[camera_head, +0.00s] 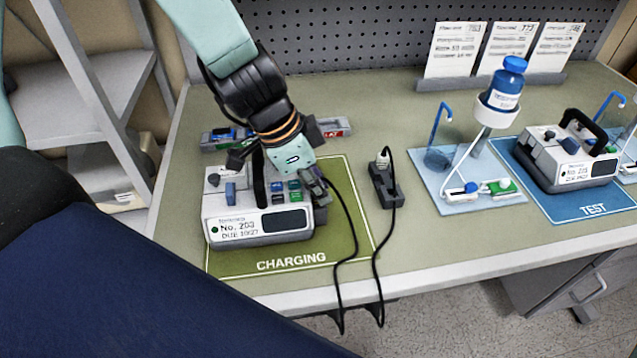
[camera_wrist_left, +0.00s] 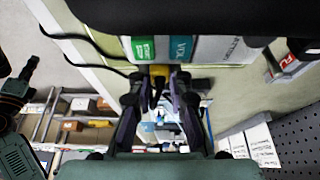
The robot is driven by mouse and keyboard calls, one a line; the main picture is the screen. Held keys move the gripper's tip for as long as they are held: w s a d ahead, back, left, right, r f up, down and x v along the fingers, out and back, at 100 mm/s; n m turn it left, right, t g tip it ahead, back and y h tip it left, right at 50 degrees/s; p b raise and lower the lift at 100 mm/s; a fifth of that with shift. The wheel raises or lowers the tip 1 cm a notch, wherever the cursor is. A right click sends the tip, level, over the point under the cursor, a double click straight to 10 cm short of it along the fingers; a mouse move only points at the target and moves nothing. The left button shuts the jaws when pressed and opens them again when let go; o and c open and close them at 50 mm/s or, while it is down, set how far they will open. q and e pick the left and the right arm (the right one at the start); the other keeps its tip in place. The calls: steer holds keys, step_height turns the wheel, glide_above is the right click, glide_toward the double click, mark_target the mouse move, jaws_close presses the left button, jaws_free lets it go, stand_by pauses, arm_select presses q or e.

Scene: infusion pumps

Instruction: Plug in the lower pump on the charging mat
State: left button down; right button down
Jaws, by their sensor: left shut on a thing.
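The white and grey pump No. 203 (camera_head: 262,226) stands on the green charging mat (camera_head: 350,215) in the head view. It has a black handle and coloured keys on top. I see only one pump on this mat. My left gripper (camera_head: 316,186) reaches down over the pump to its right side. It is shut on a cable plug, whose dark and yellow body (camera_wrist_left: 157,80) shows between the fingers in the wrist view. The plug is close to the pump's side; I cannot tell whether it is seated. A black cable (camera_head: 354,232) runs from it over the table edge. My right gripper is out of view.
A black socket block (camera_head: 388,190) with a grey plug (camera_head: 383,158) and its cable stands right of the mat. Farther right are a drip stand on a light-blue tray (camera_head: 440,190) and another pump (camera_head: 570,155) on the blue test mat. Cards stand at the back.

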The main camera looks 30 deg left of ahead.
arm_select(q)
steer(key=c, duration=1.2)
jaws_free()
steer(key=shift+o, duration=0.5)
steer(key=o, duration=0.3)
steer(key=shift+r, duration=0.1)
steer(key=shift+r+p, duration=3)
steer(key=shift+r, duration=0.45)
